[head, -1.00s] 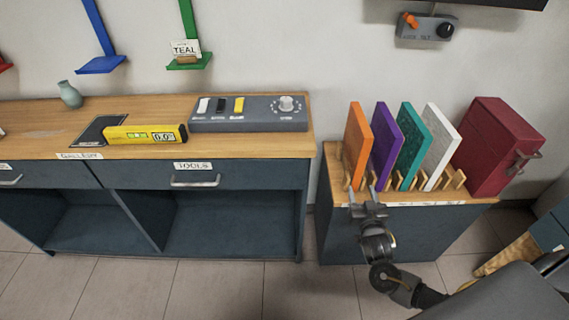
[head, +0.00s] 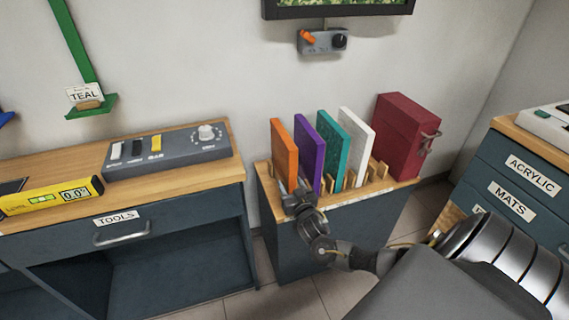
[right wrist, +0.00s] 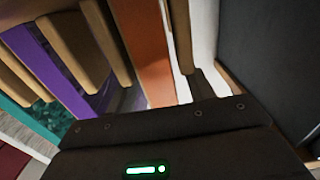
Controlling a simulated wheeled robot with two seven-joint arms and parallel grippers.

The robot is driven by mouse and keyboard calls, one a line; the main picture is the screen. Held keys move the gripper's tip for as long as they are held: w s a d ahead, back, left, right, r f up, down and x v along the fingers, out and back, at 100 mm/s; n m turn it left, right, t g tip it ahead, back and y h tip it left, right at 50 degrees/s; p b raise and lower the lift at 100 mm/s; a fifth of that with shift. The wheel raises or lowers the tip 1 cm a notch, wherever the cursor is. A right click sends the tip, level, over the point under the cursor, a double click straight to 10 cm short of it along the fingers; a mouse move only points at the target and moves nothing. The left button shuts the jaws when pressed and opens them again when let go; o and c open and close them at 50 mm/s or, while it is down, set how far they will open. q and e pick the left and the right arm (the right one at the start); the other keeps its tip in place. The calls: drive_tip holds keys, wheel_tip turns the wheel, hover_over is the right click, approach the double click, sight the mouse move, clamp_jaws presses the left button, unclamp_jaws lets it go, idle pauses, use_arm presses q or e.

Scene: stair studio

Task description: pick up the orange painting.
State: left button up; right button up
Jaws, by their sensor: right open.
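The orange painting (head: 285,150) stands upright in the slotted wooden rack (head: 380,172) on a small cabinet, leftmost in a row of panels. My right gripper (head: 293,187) is open at the front lower edge of the orange painting. In the right wrist view the orange painting (right wrist: 146,45) runs down the middle toward the gripper body, between wooden rack pegs. Its near edge appears to lie between the fingers; whether they touch it I cannot tell. My left gripper is out of view.
The purple panel (head: 308,150) stands close to the right of the orange one, then teal (head: 333,148) and white (head: 355,145) panels. A dark red box (head: 405,135) stands at the cabinet's right end. A workbench (head: 70,215) with a yellow level (head: 50,195) is to the left.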

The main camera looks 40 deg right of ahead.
drive_tip(key=shift+x, duration=1.2)
clamp_jaws()
